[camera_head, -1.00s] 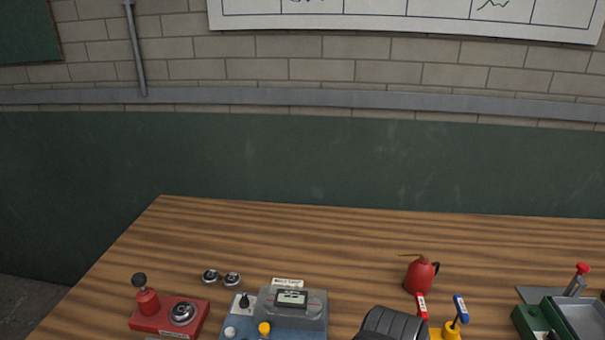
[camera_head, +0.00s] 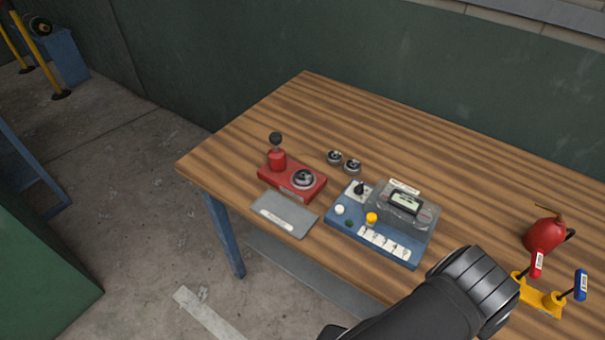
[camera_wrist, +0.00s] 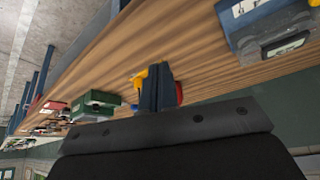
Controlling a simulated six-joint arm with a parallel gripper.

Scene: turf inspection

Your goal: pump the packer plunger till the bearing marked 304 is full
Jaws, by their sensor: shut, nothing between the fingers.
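The red bearing packer (camera_head: 290,188) sits near the table's left corner, with a black-knobbed plunger (camera_head: 276,146) standing upright on its left. A metal bearing (camera_head: 303,179) sits on the packer's top. Two loose bearings, one on the left (camera_head: 334,157) and one on the right (camera_head: 352,167), lie on the wood behind it. Their markings are too small to read. My gripper (camera_wrist: 157,88) shows in the wrist view with its dark fingers together and empty. It is away from the packer, which I cannot make out in the wrist view.
A grey plate (camera_head: 284,215) lies in front of the packer. A blue tester (camera_head: 378,235) with a display stands to its right. A red oil can (camera_head: 545,234) and a yellow stand (camera_head: 540,298) with red and blue handles are at right. The wood behind the bearings is clear.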

